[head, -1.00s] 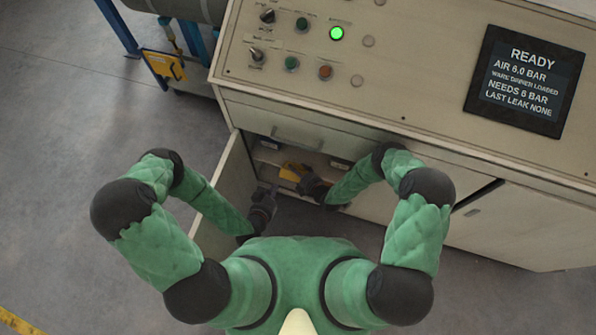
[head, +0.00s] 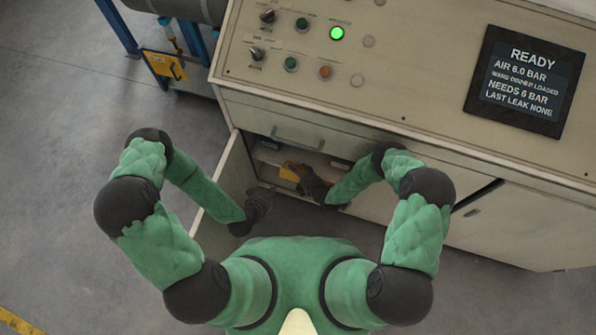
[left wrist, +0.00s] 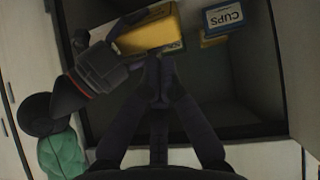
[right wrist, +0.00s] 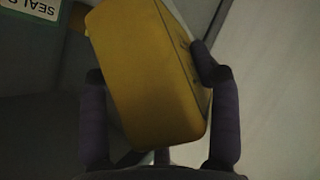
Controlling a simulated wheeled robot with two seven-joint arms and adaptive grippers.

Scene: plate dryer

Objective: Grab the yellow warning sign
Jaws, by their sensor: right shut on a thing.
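A yellow, thick, block-like thing (head: 289,171), which I take for the warning sign, is at the opening of the cabinet under the console. My right gripper (head: 304,178) is shut on it. My left gripper (head: 264,196) is by the open door, apart from the sign. In the left wrist view its fingertips (left wrist: 160,85) meet, with nothing between them.
The open cabinet door (head: 222,195) stands left of my grippers. Inside are bins with labels reading CUPS (left wrist: 225,16) and SEALS (right wrist: 32,8). The console panel (head: 430,60) overhangs above. Another yellow plate (head: 164,66) is on the blue frame at the upper left.

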